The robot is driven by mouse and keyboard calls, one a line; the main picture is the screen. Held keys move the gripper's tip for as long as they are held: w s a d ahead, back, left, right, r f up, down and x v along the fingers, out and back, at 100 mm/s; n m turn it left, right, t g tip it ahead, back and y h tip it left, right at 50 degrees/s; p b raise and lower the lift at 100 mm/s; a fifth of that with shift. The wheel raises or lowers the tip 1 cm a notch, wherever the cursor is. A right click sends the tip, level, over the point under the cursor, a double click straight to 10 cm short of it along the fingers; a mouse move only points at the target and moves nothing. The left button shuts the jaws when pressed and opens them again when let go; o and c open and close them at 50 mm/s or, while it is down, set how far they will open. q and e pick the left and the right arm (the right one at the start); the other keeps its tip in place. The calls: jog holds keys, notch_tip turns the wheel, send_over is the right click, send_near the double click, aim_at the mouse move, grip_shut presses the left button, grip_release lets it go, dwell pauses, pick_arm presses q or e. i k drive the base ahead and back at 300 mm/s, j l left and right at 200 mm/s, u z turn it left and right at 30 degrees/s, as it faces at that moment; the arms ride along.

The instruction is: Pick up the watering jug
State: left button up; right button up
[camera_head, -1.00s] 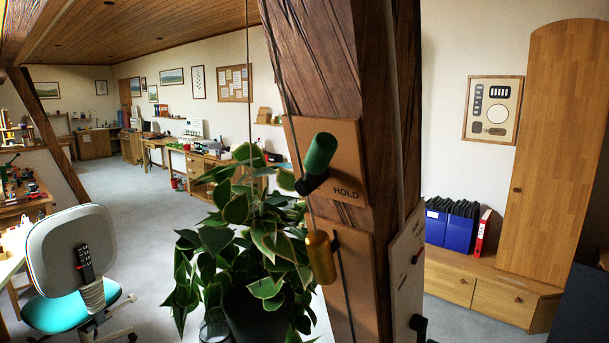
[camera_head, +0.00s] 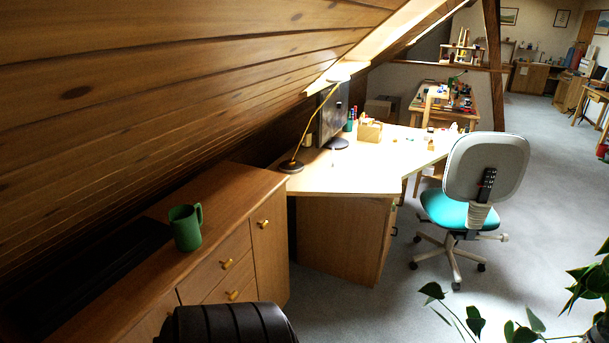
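A green jug (camera_head: 185,228) with a handle on its right side stands upright on top of the wooden cabinet (camera_head: 240,208) at the left. It is the only jug-like thing in view; I see no spout on it. Neither of my grippers is in view. Nothing touches the jug.
The sloping wooden ceiling comes down close behind the cabinet. A desk (camera_head: 370,178) with a lamp (camera_head: 292,165) adjoins it. An office chair (camera_head: 480,185) stands right of the desk. A dark ribbed shape (camera_head: 225,325) rises at the bottom edge. Plant leaves (camera_head: 590,285) show at lower right.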

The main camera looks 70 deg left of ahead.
aim_at(185, 226)
jog(key=u, duration=0.5)
jog(key=l+u, duration=0.1)
jog(key=u, duration=0.9)
jog(key=k+u, duration=0.1)
jog(key=u, duration=0.85)
jog(key=k+u, duration=0.1)
jog(key=u, duration=0.4)
jog(key=z, duration=2.55)
jog(key=u, duration=2.1)
